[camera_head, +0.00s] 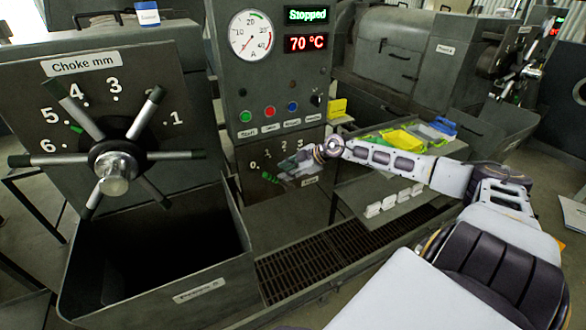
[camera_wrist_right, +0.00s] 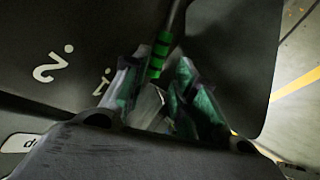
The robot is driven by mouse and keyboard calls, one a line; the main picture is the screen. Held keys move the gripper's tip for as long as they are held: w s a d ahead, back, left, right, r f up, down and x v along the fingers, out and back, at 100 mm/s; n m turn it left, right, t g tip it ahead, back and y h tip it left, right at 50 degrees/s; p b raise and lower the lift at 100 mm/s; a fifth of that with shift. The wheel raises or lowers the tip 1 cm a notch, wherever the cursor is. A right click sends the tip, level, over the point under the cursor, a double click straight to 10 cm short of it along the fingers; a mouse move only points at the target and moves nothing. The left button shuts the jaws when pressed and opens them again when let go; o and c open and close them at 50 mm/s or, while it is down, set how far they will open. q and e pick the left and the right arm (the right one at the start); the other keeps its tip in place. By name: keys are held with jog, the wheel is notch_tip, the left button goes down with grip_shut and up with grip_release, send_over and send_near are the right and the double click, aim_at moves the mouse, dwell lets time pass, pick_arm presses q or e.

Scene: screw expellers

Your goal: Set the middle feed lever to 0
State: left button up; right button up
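The lever panel (camera_head: 250,190) sits low on the middle machine, with a curved scale from 0 at its left to 3. The feed lever (camera_wrist_right: 171,25) is a dark rod with green bands near its end, seen in the right wrist view. Its tip lies past the 1, on the side away from the 2. The 0 is hidden there, so I cannot tell the exact setting. My right gripper (camera_wrist_right: 155,88) has its green-padded fingers apart, one on each side of the lever's end; contact is unclear. It covers part of the panel in the head view (camera_head: 292,163). My left gripper is not in view.
A choke wheel (camera_head: 115,168) with several spokes stands at the left, above a dark open bin (camera_head: 215,240). A button panel (camera_head: 272,118) with a gauge and "Stopped" and "70 °C" displays is above the lever. A shelf with coloured trays (camera_head: 402,138) lies right of it.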

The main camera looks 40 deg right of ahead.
jog(key=shift+s+d+r, duration=0.1)
jog(key=shift+s+d, duration=0.15)
jog(key=shift+s+d+r, duration=0.25)
jog(key=shift+s+r, duration=0.05)
jog(key=shift+s, duration=0.05)
jog(key=shift+s+r, duration=0.3)
jog(key=shift+r, duration=0.15)
dwell(0.8)
jog(key=shift+d+f, duration=0.1)
jog(key=shift+d, duration=0.05)
